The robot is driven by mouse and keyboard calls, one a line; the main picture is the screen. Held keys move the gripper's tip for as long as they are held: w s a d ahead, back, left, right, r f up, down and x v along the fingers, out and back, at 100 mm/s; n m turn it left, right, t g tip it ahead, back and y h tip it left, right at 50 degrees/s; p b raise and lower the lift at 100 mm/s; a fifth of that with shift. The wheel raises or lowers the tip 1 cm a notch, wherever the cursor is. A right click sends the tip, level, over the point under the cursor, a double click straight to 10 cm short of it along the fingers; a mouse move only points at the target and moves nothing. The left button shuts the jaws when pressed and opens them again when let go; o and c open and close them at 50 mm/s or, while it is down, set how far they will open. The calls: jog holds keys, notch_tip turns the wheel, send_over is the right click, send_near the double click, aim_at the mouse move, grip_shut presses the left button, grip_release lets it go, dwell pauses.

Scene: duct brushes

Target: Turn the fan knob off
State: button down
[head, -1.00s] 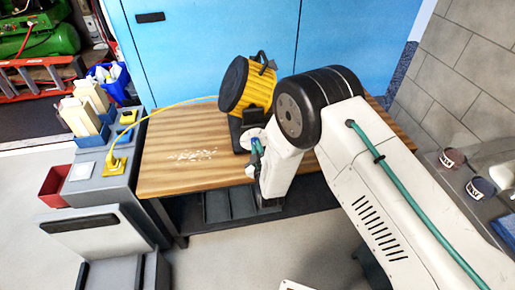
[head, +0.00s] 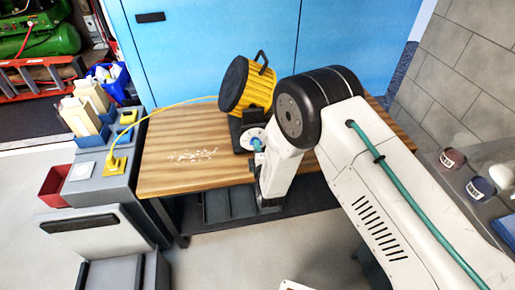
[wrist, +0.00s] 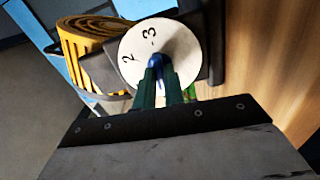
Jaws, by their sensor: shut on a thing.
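The yellow fan (head: 258,92) with a black front stands on a black base at the back of the wooden bench. Its white dial (head: 246,139) is on the base, facing my arm. In the wrist view the dial (wrist: 140,50) shows the numbers 2 and 3; its other marks are hidden or out of sight. A blue knob (wrist: 157,64) sticks out from the dial's middle. My gripper (wrist: 160,88) has its green fingers shut on the knob, one on each side. In the head view my gripper (head: 258,146) is at the dial, partly hidden by my wrist.
White scraps (head: 192,155) lie on the wooden bench (head: 165,177). A yellow cord (head: 175,104) runs from the fan side to a yellow plug (head: 115,163) on the grey unit at left. Blue cabinet doors (head: 215,40) stand behind. The bench's left part is mostly clear.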

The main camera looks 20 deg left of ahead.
jog(key=shift+w+d+n, duration=0.15)
jog(key=shift+n, duration=0.35)
jog(key=c, duration=1.5)
grip_release()
jog(key=v, duration=0.7)
jog(key=shift+s+d, duration=0.1)
jog(key=shift+s, duration=0.35)
